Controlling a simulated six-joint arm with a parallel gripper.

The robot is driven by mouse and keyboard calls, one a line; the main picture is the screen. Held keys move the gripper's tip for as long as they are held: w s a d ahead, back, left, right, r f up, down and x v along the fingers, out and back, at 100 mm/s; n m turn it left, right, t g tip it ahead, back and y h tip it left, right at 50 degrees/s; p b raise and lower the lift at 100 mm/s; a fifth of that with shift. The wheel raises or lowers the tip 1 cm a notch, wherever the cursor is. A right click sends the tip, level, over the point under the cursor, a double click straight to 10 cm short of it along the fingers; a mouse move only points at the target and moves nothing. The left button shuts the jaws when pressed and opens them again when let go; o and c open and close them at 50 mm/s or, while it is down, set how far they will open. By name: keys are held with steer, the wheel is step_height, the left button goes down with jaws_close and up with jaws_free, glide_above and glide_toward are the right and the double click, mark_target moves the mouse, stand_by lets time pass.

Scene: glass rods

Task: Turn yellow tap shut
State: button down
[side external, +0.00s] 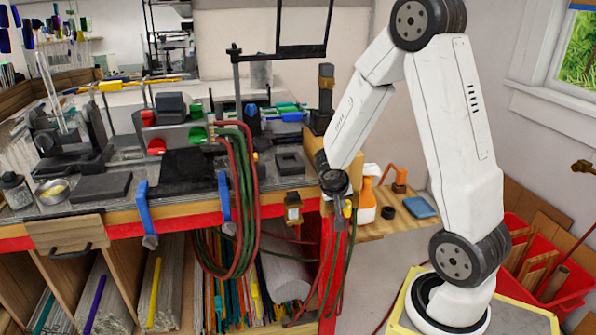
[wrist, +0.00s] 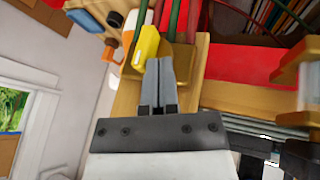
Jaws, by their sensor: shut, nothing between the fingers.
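The yellow tap (wrist: 146,46) is a small yellow lever beside a gold-coloured valve body (wrist: 181,58) in the wrist view. A small yellow piece, which looks like the same tap, shows just below my wrist in the side external view (side external: 347,209). My gripper (wrist: 158,64) is shut and empty. Its fingertips are right beside the yellow tap, on its right in the wrist view, and seem close to or touching it. I cannot tell whether there is contact. In the side external view the fingers are too small and dark to make out.
Red and green hoses (side external: 243,190) hang at the bench front. A second brass-coloured valve (side external: 293,208) sits left of my wrist. The wooden side shelf (side external: 400,215) holds an orange-and-white spray bottle (side external: 368,200) and a blue item (side external: 420,208). Open floor lies below the shelf.

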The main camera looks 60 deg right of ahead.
mark_target(353, 207)
steer(key=shift+s+d+r+t+y, duration=0.1)
steer(key=shift+s+t+y, duration=0.05)
steer(key=shift+t+y, duration=0.25)
steer(key=shift+s+d+r, duration=0.3)
steer(key=shift+s+d, duration=0.1)
steer(key=shift+d, duration=0.05)
steer(key=shift+s+d, duration=0.6)
steer(key=shift+s+d+f, duration=0.2)
steer(key=shift+s+d, duration=0.2)
steer(key=shift+s, duration=0.05)
steer(key=shift+s+d+f+m+t+y, duration=0.2)
steer(key=shift+m+t+y, duration=0.1)
steer(key=shift+t+y, duration=0.2)
steer(key=shift+s+d+f, duration=0.1)
steer(key=shift+s+f, duration=0.15)
steer(key=shift+s, duration=0.05)
stand_by(0.7)
